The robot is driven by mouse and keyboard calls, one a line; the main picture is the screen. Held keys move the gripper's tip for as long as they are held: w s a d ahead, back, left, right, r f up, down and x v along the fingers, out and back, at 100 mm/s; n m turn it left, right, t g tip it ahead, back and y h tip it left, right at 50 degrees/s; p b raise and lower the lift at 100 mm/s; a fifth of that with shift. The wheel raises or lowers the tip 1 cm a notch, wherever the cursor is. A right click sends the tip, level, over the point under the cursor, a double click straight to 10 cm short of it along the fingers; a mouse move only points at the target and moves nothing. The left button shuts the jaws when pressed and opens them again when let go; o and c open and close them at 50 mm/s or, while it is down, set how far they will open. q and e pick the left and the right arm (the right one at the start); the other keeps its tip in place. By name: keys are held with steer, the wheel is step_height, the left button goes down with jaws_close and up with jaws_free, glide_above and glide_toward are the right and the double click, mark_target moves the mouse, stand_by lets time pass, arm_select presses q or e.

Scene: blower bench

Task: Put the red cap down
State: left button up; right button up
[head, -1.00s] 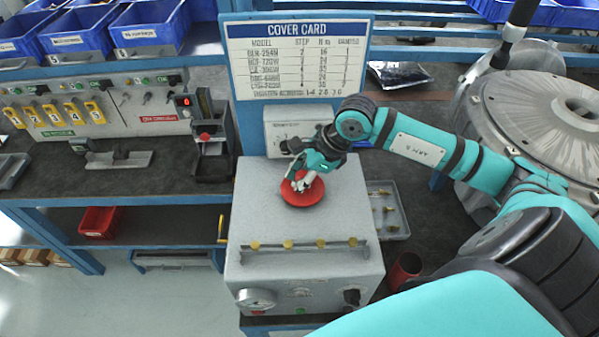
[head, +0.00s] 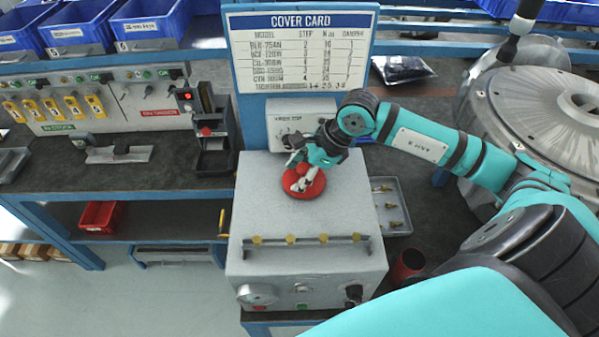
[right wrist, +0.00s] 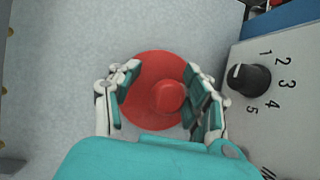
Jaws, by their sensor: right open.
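The red cap (head: 304,187) is a round disc with a raised knob. It sits on the grey top of the blower box (head: 262,190), behind the row of brass knobs. It also shows in the right wrist view (right wrist: 152,85), lying between the fingers. The fingers and arm hide part of the cap in the head view. My left gripper is not in view.
A box with a numbered dial (right wrist: 250,78) stands close behind the cap, under the cover card (head: 303,50). A tray of brass fittings (head: 391,205) and a red cup (head: 407,264) are at the right. The box top left of the cap is clear.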

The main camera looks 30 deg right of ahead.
steer(key=shift+r+p, duration=0.45)
steer(key=shift+p, duration=0.15)
steer(key=b+v, duration=0.5)
steer(key=v, duration=0.6)
steer(key=shift+d+r, duration=0.2)
steer(key=shift+r, duration=0.15)
steer(key=shift+s, duration=0.1)
